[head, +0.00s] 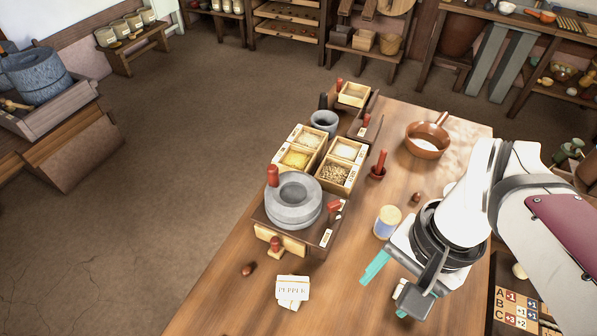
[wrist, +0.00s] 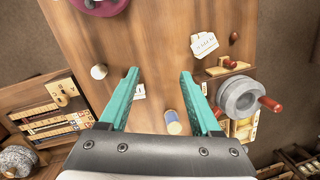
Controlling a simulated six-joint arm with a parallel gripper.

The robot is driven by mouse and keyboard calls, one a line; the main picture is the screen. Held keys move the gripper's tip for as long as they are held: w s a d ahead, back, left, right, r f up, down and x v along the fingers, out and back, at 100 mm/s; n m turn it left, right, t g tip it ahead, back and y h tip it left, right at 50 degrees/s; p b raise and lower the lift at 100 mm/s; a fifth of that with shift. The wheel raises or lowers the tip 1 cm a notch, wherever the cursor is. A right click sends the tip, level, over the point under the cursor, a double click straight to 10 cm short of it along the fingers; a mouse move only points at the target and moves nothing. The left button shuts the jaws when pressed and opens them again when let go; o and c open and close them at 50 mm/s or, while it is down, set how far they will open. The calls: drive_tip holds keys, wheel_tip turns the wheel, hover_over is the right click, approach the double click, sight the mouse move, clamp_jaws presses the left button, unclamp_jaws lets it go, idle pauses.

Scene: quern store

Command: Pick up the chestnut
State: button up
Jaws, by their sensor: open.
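A small dark brown, rounded thing that looks like the chestnut (head: 248,269) lies on the near left part of the wooden table, left of the white PEPPER packet; it also shows in the wrist view (wrist: 234,37), at the upper right. A second small brown nut-like thing (head: 416,197) lies farther back, near the red-handled stamp; I cannot tell for sure which is the chestnut. My gripper (head: 393,287) is open above the table on the right, well apart from both. In the wrist view its teal fingers (wrist: 158,75) are spread with nothing held between them.
The PEPPER packet (head: 292,288) lies right of the nearer brown thing. A stone quern (head: 293,200) on a wooden base stands behind it. A blue and cream jar (head: 387,222) stands close to my gripper. A brown pan (head: 427,140) is at the back.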

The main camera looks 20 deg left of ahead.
drive_tip(key=w+a+n, duration=0.2)
drive_tip(key=w+a, duration=0.4)
drive_tip(key=a, duration=0.1)
drive_tip(key=n+g+h, duration=0.2)
drive_tip(key=n, duration=0.2)
hover_over(246, 267)
drive_tip(key=w, duration=0.5)
wheel_tip(246, 267, down, 9)
drive_tip(key=x, duration=1.6)
drive_tip(key=shift+s+a, duration=0.15)
drive_tip(key=shift+a, duration=0.1)
clamp_jaws()
